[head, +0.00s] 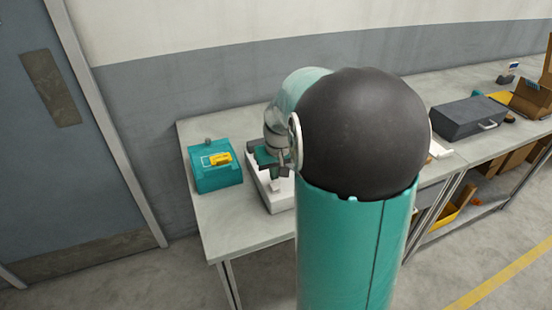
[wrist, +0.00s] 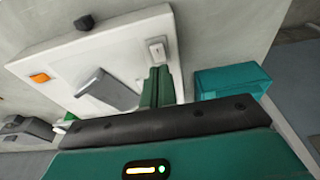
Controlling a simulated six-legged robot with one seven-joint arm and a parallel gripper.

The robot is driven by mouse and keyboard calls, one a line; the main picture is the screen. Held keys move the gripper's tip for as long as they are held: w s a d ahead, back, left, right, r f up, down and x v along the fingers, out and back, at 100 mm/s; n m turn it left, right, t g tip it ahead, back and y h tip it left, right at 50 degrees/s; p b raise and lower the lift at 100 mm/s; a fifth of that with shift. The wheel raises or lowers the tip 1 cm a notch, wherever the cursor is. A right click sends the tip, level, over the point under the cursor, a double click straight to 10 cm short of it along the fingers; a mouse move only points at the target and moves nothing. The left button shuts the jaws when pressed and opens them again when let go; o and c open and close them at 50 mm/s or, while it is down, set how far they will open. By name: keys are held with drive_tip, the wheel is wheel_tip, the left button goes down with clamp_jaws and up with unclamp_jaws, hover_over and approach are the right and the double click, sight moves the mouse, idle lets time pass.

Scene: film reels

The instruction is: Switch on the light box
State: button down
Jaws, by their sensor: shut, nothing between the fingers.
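The light box is a white box on the workbench, partly hidden behind my arm in the head view (head: 283,201). In the wrist view its white face (wrist: 130,42) fills the upper middle. A small white rocker switch (wrist: 157,48) sits near its right edge. My gripper (wrist: 160,70) is shut and empty, with its green fingers together and their tips just below the switch in the picture. I cannot tell whether they touch it. In the head view my gripper (head: 270,168) is over the box. Whether the light is on cannot be told.
A teal case (head: 215,170) with a yellow item on top stands left of the light box; it also shows in the wrist view (wrist: 230,80). A grey slab (wrist: 106,88), a dark knob (wrist: 84,22) and an orange piece (wrist: 40,78) are on the box. A dark case (head: 468,117) lies farther right.

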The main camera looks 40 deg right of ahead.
sight(275, 188)
drive_tip(key=shift+s+f, duration=0.15)
drive_tip(key=shift+f, duration=0.45)
drive_tip(key=shift+s+f, duration=0.15)
drive_tip(key=shift+f, duration=0.45)
drive_tip(key=shift+a, duration=0.1)
drive_tip(key=shift+s+a+f+t, duration=0.1)
drive_tip(key=shift+s+f+t, duration=0.15)
drive_tip(key=shift+f+t, duration=0.35)
drive_tip(key=shift+w+r, duration=0.1)
drive_tip(key=shift+r, duration=0.15)
drive_tip(key=shift+w+d+r, duration=0.1)
drive_tip(key=shift+w+d, duration=0.15)
drive_tip(key=shift+w, duration=0.45)
